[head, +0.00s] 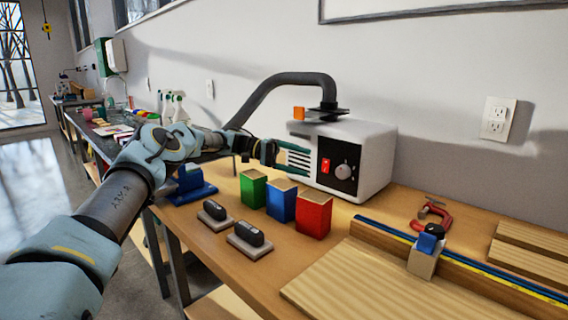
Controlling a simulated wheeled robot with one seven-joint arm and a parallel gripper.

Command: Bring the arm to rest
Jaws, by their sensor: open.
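My arm (114,201) reaches from the lower left up and across the workbench. My gripper (296,156) is at its end, in front of the left part of a white box-shaped machine (366,142). Its teal fingers are apart and I see nothing between them. I cannot tell whether they touch the machine. The gripper is above and behind the green block.
On the bench (262,275) stand green (253,190), blue (281,204) and red (313,215) blocks. Two dark-handled blocks (249,236) lie in front. A blue vise (190,188) is left. A small orange block (298,113) sits near the hose (290,80). Boards (375,290) lie right.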

